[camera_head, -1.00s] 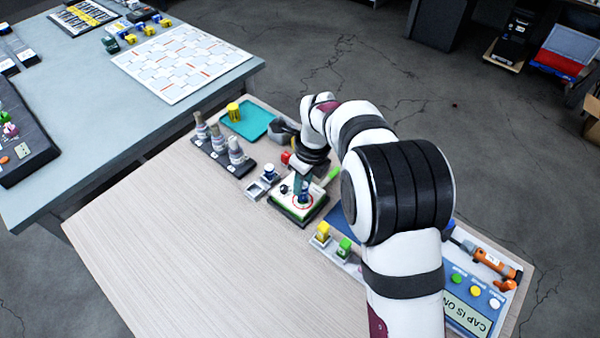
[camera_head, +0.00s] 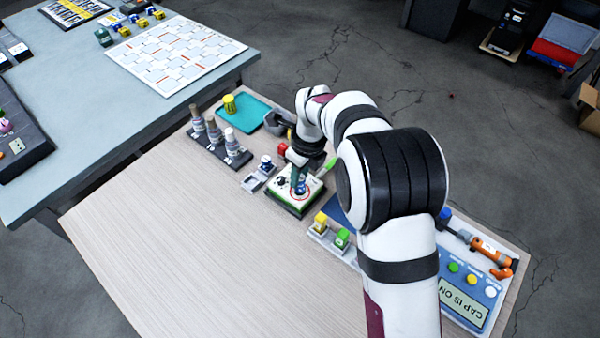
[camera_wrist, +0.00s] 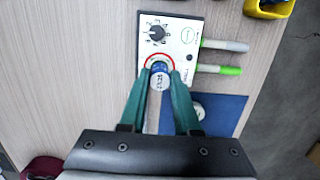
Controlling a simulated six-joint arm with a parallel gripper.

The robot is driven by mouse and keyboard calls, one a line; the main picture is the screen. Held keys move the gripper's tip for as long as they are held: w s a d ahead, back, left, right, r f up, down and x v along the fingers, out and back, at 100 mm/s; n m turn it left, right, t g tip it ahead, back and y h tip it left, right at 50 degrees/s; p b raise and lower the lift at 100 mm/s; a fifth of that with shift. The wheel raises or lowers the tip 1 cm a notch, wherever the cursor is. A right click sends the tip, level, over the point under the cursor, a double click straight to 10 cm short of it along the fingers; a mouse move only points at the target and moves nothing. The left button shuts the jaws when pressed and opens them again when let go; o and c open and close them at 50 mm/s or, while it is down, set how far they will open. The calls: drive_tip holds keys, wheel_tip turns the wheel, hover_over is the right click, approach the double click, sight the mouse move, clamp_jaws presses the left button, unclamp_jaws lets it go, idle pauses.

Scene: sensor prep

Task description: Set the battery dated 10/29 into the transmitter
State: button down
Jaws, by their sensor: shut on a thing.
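The transmitter (camera_head: 284,208) is a white-topped box with green sides, a black knob and a red ring. In the wrist view its panel (camera_wrist: 180,28) lies under my fingertips. My gripper (camera_head: 301,183) has teal fingers and is shut on a small battery (camera_wrist: 160,77) with a blue end and a pale label. In the wrist view my gripper (camera_wrist: 160,82) holds the battery at the red ring. The date print is too small to read for certain. I cannot tell how deep the battery sits. Another blue and white battery (camera_head: 266,161) stands in a small grey holder (camera_head: 251,184) with an empty slot.
A holder with yellow (camera_head: 320,220) and green (camera_head: 342,237) pieces stands right of the transmitter. Grey and green markers (camera_wrist: 220,69) lie close beside it. A rack of bottles (camera_head: 215,140) and a teal tray (camera_head: 250,113) stand behind. The front left of the table is bare.

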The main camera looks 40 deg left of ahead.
drive_tip(key=shift+f, duration=0.1)
drive_tip(key=shift+f, duration=0.5)
drive_tip(key=shift+f, duration=0.15)
idle(0.3)
drive_tip(key=shift+f, duration=0.45)
drive_tip(key=c, duration=0.5)
unclamp_jaws()
drive_tip(key=shift+c, duration=0.2)
drive_tip(key=shift+o, duration=1.2)
